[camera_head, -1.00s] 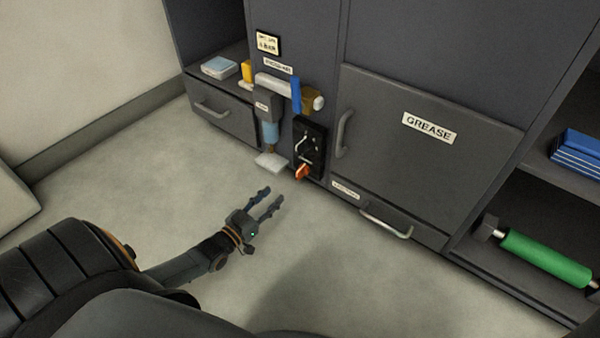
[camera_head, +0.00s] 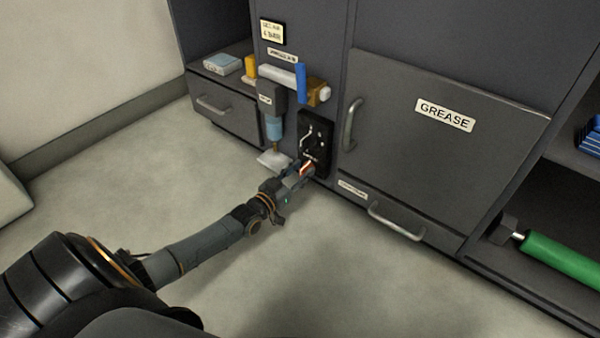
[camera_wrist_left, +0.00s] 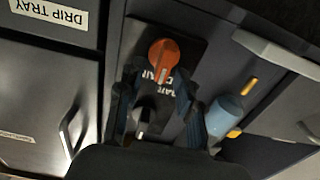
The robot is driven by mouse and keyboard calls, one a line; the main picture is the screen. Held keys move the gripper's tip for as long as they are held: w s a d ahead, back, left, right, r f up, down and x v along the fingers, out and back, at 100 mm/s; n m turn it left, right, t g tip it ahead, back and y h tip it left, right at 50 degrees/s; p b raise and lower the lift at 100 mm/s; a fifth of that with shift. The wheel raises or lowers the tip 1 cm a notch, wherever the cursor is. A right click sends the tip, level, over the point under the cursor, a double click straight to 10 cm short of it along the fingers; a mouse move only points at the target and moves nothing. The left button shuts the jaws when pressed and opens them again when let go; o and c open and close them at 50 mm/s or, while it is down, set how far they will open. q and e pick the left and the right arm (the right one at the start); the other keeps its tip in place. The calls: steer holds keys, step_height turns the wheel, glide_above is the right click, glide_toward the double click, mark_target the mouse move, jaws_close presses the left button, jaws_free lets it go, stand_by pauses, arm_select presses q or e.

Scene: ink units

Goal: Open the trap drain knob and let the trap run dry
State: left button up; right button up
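An orange knob (camera_head: 305,167) sits low on a black panel (camera_head: 318,130) on the cabinet front. In the left wrist view the orange knob (camera_wrist_left: 163,58) lies just beyond and between my left fingertips. My left gripper (camera_head: 299,174) is open, its fingers apart at either side of the knob, with no clear contact visible. The trap, a blue clear bowl (camera_head: 274,127), hangs left of the panel with a small brass piece (camera_head: 275,147) under it. The bowl (camera_wrist_left: 223,114) and brass piece (camera_wrist_left: 250,84) also show in the left wrist view. My right gripper is out of view.
A white tray (camera_head: 270,161) is below the bowl. A pipe with a blue lever (camera_head: 301,83) runs above. The GREASE door handle (camera_head: 350,124) and a drawer handle (camera_head: 395,222) stick out at the right. The floor in front is clear.

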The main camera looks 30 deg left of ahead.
arm_select(q)
jaws_close()
